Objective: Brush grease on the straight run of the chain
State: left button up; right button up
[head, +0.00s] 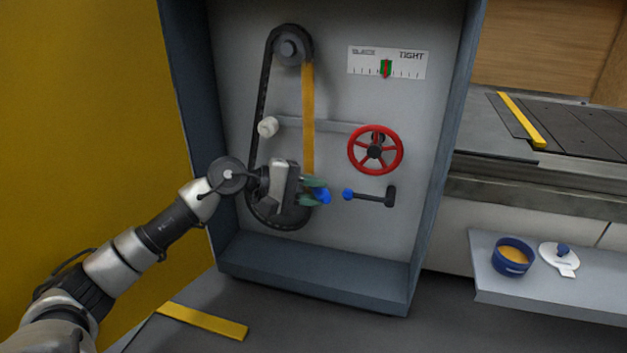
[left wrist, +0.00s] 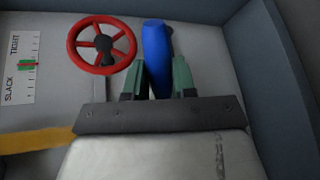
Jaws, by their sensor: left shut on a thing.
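The chain (head: 262,95) loops around an upper sprocket (head: 289,48) and a lower one inside the open cabinet. Its left run is dark. Its right straight run (head: 308,115) shows orange, and this orange strip (left wrist: 38,140) also crosses the lower left of the left wrist view. My left gripper (head: 318,193) is in front of the lower end of the chain, near the right run. Its green fingers (left wrist: 158,82) are shut on a blue handle (left wrist: 157,55), also visible in the head view (head: 324,197). My right gripper is not in view.
A red handwheel (head: 375,151), a slack/tight gauge (head: 388,64) and a black lever with a blue end (head: 372,197) are on the back panel.

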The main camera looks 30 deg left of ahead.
pick_arm(q)
notch_tip(320, 180, down, 7)
jog(key=shift+f, duration=0.15)
dwell(0.9)
jog(key=shift+s, duration=0.1)
jog(key=shift+s+d, duration=0.25)
jog(key=shift+s, duration=0.7)
jog(key=shift+s+d, duration=0.2)
jog(key=shift+s, duration=0.75)
jog(key=shift+s+d, duration=0.25)
jog(key=shift+s, duration=0.7)
jog(key=shift+s+d, duration=0.2)
jog(key=shift+s, duration=0.55)
jog(key=shift+s+d, duration=0.15)
jog(key=shift+s, duration=0.55)
jog(key=w+a, duration=0.1)
jog(key=w, duration=0.6)
jog(key=shift+w+a, duration=0.2)
jog(key=shift+a, duration=0.15)
jog(key=shift+w, duration=0.3)
